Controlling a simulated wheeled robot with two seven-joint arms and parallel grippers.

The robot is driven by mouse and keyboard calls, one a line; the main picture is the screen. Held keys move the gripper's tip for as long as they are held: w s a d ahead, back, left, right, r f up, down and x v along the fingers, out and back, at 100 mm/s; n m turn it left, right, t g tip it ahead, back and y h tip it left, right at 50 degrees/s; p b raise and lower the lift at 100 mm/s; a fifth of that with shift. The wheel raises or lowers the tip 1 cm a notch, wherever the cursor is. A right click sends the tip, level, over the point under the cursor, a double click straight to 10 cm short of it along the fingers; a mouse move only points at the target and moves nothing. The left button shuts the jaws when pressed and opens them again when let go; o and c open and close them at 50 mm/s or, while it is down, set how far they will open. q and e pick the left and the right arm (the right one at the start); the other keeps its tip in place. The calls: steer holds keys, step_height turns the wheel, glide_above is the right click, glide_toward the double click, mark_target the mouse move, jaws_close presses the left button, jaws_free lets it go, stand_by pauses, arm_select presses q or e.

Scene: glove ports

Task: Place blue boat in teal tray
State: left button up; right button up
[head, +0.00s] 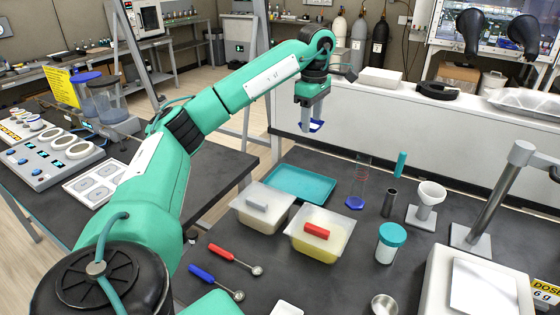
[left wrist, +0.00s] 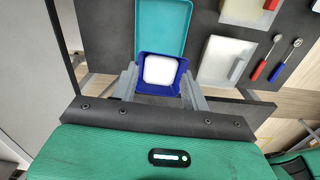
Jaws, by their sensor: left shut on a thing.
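My left gripper (head: 313,106) is shut on the blue boat (head: 317,127) and holds it in the air, beyond the far edge of the dark bench in the head view. In the left wrist view the boat (left wrist: 143,87) is a square blue dish with white contents, between the grey fingers of the gripper (left wrist: 161,88). The teal tray (head: 301,184) lies flat and empty at the back of the bench, below the boat in the picture. The left wrist view shows the tray (left wrist: 160,28) just above the boat in the picture. My right gripper is out of view.
Two tubs (head: 262,212) (head: 322,236), with grey and red handles on their lids, stand in front of the tray. A glass cylinder (head: 361,180) with a blue base stands to its right. Red (head: 230,255) and blue-handled (head: 210,280) scoops lie nearer.

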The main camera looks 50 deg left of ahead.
arm_select(q)
steer(key=shift+s+a+f+n, duration=0.25)
steer(key=shift+a+f, duration=0.2)
steer(key=shift+a, duration=0.2)
steer(key=shift+s+a+f+n, duration=0.2)
steer(key=shift+a+f, duration=0.25)
steer(key=shift+a, duration=0.15)
glide_above(300, 186)
step_height(300, 186, down, 13)
steer(key=shift+a+f+p, duration=0.1)
steer(key=shift+f+p, duration=0.05)
steer(key=shift+p, duration=0.15)
step_height(300, 186, down, 4)
steer(key=shift+f, duration=0.8)
steer(key=o, duration=0.8)
steer(key=shift+c, duration=0.2)
steer(key=shift+o, duration=1.3)
steer(key=shift+r+p, duration=0.25)
steer(key=shift+p, duration=0.05)
steer(key=shift+r, duration=0.35)
step_height(300, 186, up, 11)
steer(key=b, duration=0.1)
steer(key=shift+b, duration=0.35)
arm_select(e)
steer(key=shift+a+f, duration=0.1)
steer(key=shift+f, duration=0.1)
